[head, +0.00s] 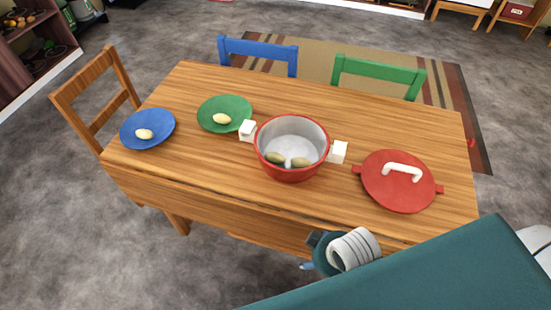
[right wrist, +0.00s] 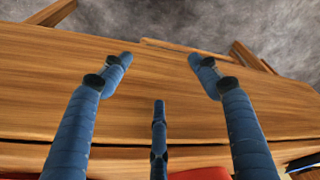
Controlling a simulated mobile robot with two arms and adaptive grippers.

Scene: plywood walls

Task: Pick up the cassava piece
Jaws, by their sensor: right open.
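A pale yellow piece (head: 144,134) lies on the blue plate (head: 130,144) and a similar pale piece (head: 222,118) lies on the green plate (head: 206,112). Two darker, brownish-green pieces (head: 301,162) lie in the red pot (head: 292,174). I cannot tell for sure which is cassava. My right gripper (right wrist: 160,72) is open and empty, its fingers spread in front of the wooden table (right wrist: 170,100). In the head view the right arm's wrist is at the table's near edge, with its fingers mostly hidden. My left gripper is not in view.
A red lid (head: 385,190) with a white handle lies right of the pot. Blue (head: 258,50), green (head: 380,72) and brown (head: 85,100) chairs stand around the table. The tabletop in front of the plates is clear. A shelf (head: 30,50) stands at the far left.

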